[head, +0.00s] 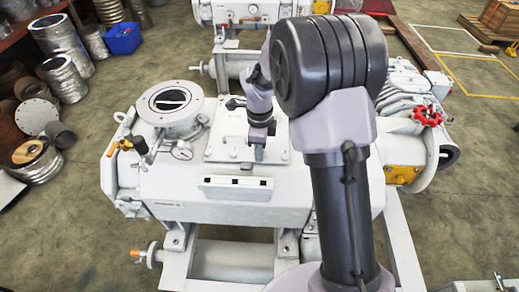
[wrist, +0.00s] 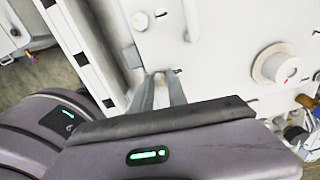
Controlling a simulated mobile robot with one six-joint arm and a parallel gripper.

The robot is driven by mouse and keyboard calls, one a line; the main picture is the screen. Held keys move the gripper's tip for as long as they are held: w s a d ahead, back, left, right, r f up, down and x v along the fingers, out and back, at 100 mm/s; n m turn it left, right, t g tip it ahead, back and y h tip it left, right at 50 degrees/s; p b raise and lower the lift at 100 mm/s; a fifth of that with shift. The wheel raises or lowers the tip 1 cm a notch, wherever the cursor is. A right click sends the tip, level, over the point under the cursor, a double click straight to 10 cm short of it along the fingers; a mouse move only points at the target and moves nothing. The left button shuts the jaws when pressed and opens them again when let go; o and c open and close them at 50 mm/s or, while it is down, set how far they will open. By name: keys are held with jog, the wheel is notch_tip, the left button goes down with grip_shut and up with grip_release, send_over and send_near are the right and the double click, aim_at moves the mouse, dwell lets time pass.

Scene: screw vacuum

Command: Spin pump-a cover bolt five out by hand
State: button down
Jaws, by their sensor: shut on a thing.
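The white pump (head: 160,190) carries a raised square cover plate (head: 225,146) on its top, also in the wrist view (wrist: 215,60). My gripper (head: 259,157) reaches down to the front part of this plate. In the wrist view my gripper's two grey fingers (wrist: 161,82) are close together at the plate's edge, shut on a small cover bolt. The bolt is mostly hidden between the fingertips. No number on it is readable, and I cannot tell how far out it stands. Other small bolt heads (wrist: 187,37) show along the plate.
A white rack strip with dark square slots (head: 238,187) lies in front of the plate. A round port (head: 170,105) and a gauge (head: 182,150) stand left of it. A second white machine (head: 235,12) stands behind.

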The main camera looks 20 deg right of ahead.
jog(key=n+p, duration=0.1)
jog(key=n, duration=0.4)
jog(key=shift+r+p, duration=0.1)
jog(key=shift+p, duration=0.25)
jog(key=n+p, duration=0.2)
jog(key=n, duration=0.3)
jog(key=shift+n, duration=0.3)
jog(key=n+p, duration=0.1)
jog(key=n, duration=0.4)
jog(key=shift+p, duration=0.4)
jog(key=n+p, duration=0.2)
jog(key=n, duration=0.3)
jog(key=shift+n, duration=0.4)
jog(key=n+p, duration=0.1)
jog(key=n, duration=0.4)
jog(key=shift+a+p, duration=0.1)
jog(key=shift+p, duration=0.3)
jog(key=n+p, duration=0.1)
jog(key=n, duration=0.5)
jog(key=shift+p, duration=0.35)
jog(key=n+p, duration=0.1)
jog(key=n, duration=0.4)
jog(key=shift+s+p, duration=0.1)
jog(key=shift+p, duration=0.25)
jog(key=shift+f+n+p, duration=0.2)
jog(key=shift+n+p, duration=0.4)
jog(key=shift+n, duration=1.9)
